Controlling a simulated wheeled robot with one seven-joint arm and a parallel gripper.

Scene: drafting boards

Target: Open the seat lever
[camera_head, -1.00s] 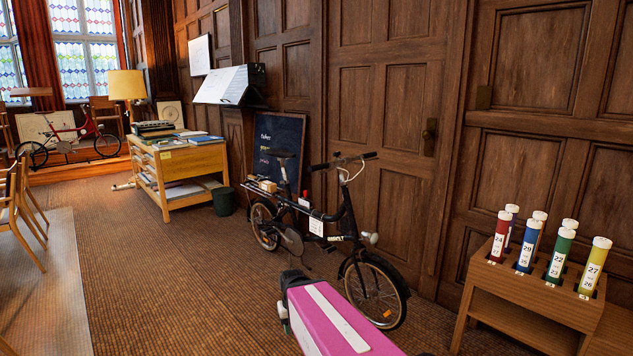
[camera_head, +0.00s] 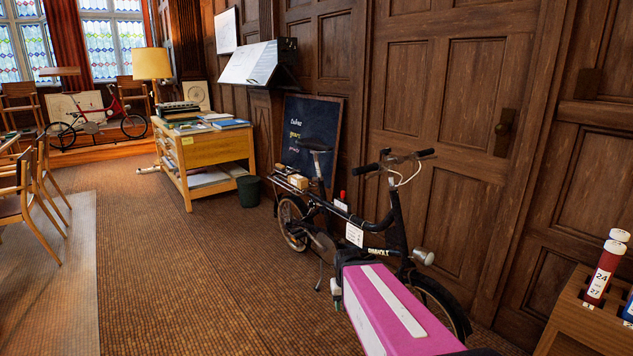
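A black folding bicycle (camera_head: 385,232) stands upright by the panelled wall, right of centre. Its black saddle (camera_head: 316,145) sits on a pale seat post (camera_head: 321,182). A small red-tipped part (camera_head: 342,196) shows just right of the post. I cannot tell whether it is the seat lever, and no lever position can be made out at this size. My pink arm link covers part of the front wheel. The dark end of my arm, with my gripper (camera_head: 337,291), shows in front of the bicycle, apart from the saddle. Its fingers cannot be made out.
A wooden desk (camera_head: 215,157) with books and a dark green bin (camera_head: 248,191) stand behind the bicycle. A chalkboard (camera_head: 312,118) leans on the wall. A wooden tube rack (camera_head: 583,318) is at the lower right. The carpet to the left is clear, with chairs (camera_head: 30,190) beyond.

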